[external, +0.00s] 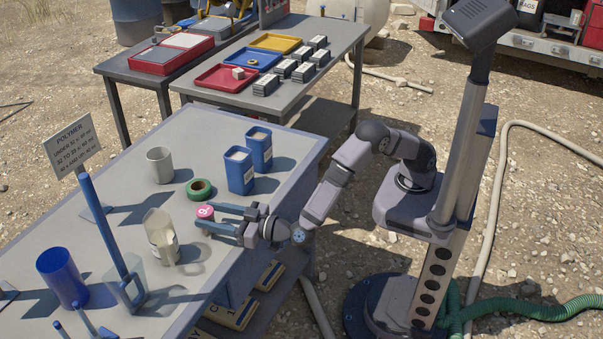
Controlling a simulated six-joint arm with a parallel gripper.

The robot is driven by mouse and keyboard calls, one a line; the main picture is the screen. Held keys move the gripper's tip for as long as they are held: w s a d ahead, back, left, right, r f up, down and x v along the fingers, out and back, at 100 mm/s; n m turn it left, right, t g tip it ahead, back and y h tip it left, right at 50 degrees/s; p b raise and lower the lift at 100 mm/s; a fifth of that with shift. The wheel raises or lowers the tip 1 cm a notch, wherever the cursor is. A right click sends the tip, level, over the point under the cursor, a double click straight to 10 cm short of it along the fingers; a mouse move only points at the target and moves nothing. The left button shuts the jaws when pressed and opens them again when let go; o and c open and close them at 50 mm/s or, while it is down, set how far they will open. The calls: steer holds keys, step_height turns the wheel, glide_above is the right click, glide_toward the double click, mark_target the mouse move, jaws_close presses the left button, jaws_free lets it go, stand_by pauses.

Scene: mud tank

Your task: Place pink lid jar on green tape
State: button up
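The jar with the pink lid (205,212) stands on the grey table, near the table's middle. The roll of green tape (200,189) lies flat on the table just behind it, apart from it. My gripper (207,214) reaches in low from the right, with its two fingers spread apart. The fingertips are at the jar, one on its far side and one on its near side. The near finger hides the jar's lower part. I cannot tell whether the fingers touch the jar or leave a gap.
Two blue containers (240,170) stand right of the tape, and a grey cup (160,165) stands behind left. A cream jug (161,237) is close in front of the jar. A blue cup (62,277), a clear pitcher (127,281) and a polymer sign (74,147) are further left.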

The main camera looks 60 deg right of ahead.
mark_target(213, 218)
steer(key=shift+o, duration=0.3)
steer(key=shift+o, duration=0.5)
steer(key=shift+s+d+r+b, duration=0.15)
steer(key=shift+s+d, duration=0.1)
steer(key=shift+s, duration=0.95)
steer(key=shift+s+d+b, duration=0.15)
steer(key=shift+s+d, duration=0.05)
steer(key=shift+s, duration=1.05)
steer(key=shift+s+d+r+b, duration=0.15)
steer(key=shift+s+d, duration=0.1)
steer(key=shift+s, duration=0.95)
steer(key=shift+f, duration=0.1)
steer(key=shift+w+a+f+m+h+b, duration=0.25)
steer(key=shift+w+h+b, duration=0.1)
steer(key=shift+w, duration=0.15)
steer(key=shift+w+a+f+m+h+b, duration=0.15)
steer(key=shift+w+f+h+b, duration=0.1)
steer(key=shift+w+h, duration=0.15)
steer(key=shift+w+r, duration=0.1)
steer(key=shift+w, duration=0.85)
steer(key=shift+w+a, duration=0.25)
steer(key=shift+w, duration=1.15)
steer(key=shift+w+a, duration=0.2)
steer(key=shift+w, duration=1.15)
steer(key=shift+c, duration=0.7)
